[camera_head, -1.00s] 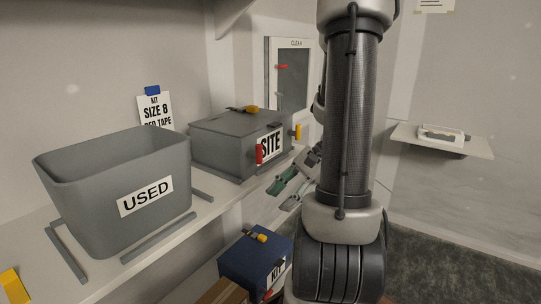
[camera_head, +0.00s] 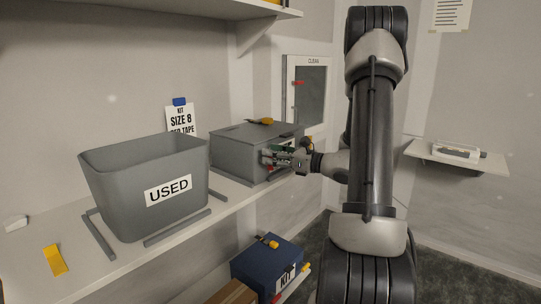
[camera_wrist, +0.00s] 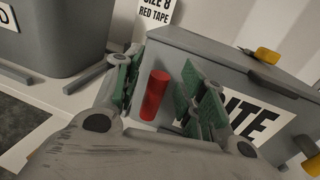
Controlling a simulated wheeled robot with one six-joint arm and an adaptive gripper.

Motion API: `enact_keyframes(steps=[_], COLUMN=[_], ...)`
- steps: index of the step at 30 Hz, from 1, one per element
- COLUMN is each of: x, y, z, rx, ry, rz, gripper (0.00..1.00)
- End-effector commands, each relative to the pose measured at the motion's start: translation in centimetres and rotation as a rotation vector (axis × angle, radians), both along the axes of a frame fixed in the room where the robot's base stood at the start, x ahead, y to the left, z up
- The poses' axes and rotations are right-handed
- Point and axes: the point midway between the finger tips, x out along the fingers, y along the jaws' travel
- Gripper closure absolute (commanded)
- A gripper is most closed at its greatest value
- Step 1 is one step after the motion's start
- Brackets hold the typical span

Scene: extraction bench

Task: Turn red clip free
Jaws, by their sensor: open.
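The red clip (camera_wrist: 154,94) is a short upright bar on the front face of the grey SITE box (camera_wrist: 195,53). In the wrist view my gripper (camera_wrist: 155,92) is open, with one green-padded finger on each side of the clip and a gap visible to its left. I cannot tell whether the right finger touches it. In the head view my gripper (camera_head: 285,154) is at the front of the SITE box (camera_head: 240,145) and hides most of the clip. A yellow clip (camera_wrist: 266,55) is on the lid edge; another yellow clip (camera_wrist: 311,165) is at the box's right end.
A grey USED bin (camera_head: 128,200) stands left of the SITE box on the white shelf (camera_head: 60,276). A blue KIT box (camera_head: 258,262) and a cardboard box (camera_head: 233,293) sit lower down. A white sign (camera_head: 181,121) stands behind. A loose yellow piece (camera_head: 55,260) lies at the shelf's left.

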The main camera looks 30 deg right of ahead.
Motion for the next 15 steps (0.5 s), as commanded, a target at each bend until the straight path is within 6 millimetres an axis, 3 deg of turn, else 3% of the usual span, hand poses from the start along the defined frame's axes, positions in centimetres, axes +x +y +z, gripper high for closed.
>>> enact_keyframes(steps=[4, 12, 15], x=[0.98, 1.12, 1.11], y=[0.61, 0.7, 0.7], z=[-0.02, -0.01, -0.01], rx=[-0.001, -0.001, -0.001], ry=[0.0, 0.0, 0.0], rz=[0.0, 0.0, 0.0], gripper=[0.59, 0.59, 0.78])
